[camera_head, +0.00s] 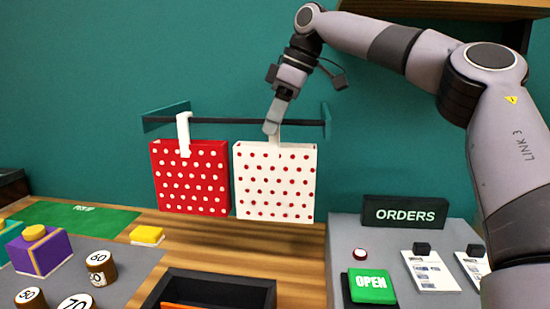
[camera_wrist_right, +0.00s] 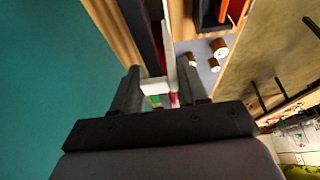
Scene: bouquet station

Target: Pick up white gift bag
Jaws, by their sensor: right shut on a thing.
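The white gift bag (camera_head: 274,185) with red dots hangs upright below the dark rail (camera_head: 225,121) on the teal wall. My right gripper (camera_head: 271,127) is at the bag's white handle (camera_head: 280,133), just above its top edge, and is shut on it. In the right wrist view the white handle (camera_wrist_right: 155,86) lies between the fingers of my right gripper (camera_wrist_right: 160,88). A red gift bag (camera_head: 190,180) with white dots hangs on the same rail just to the left. My left gripper is not in view.
Below the bags is a wooden counter (camera_head: 200,245) with a black tray (camera_head: 265,290). A yellow block (camera_head: 147,235) stands left of it. At right are the ORDERS sign (camera_head: 405,213) and a green OPEN sign (camera_head: 370,286). A shelf (camera_head: 450,8) is above my arm.

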